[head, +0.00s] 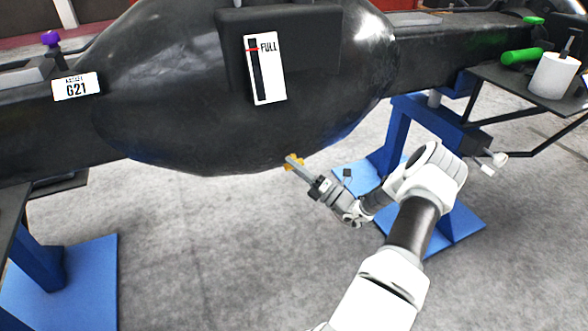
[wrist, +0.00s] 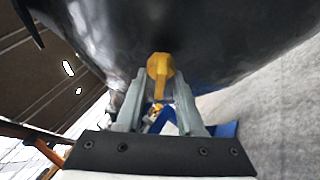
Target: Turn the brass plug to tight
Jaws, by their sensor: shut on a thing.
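The brass plug (wrist: 159,68) is yellow-gold with a rounded head and a narrower stem or handle. It sits against the underside of the large black casting (head: 230,140). In the head view the plug (head: 291,160) shows at the casting's lower edge, partly hidden by my fingers. My gripper (wrist: 160,92) comes from below, with one finger on each side of the plug's narrow part, and is shut on it. In the head view my gripper (head: 296,164) reaches up from the lower right. The plug's seat and any tightness mark cannot be made out.
A gauge marked FULL (head: 265,75) and a G21 label (head: 77,87) are on the black body. Blue stands (head: 60,280) are at left and behind my arm. At right a shelf (head: 500,85) holds a white container (head: 555,75) and a green cylinder (head: 521,56). Grey floor below is clear.

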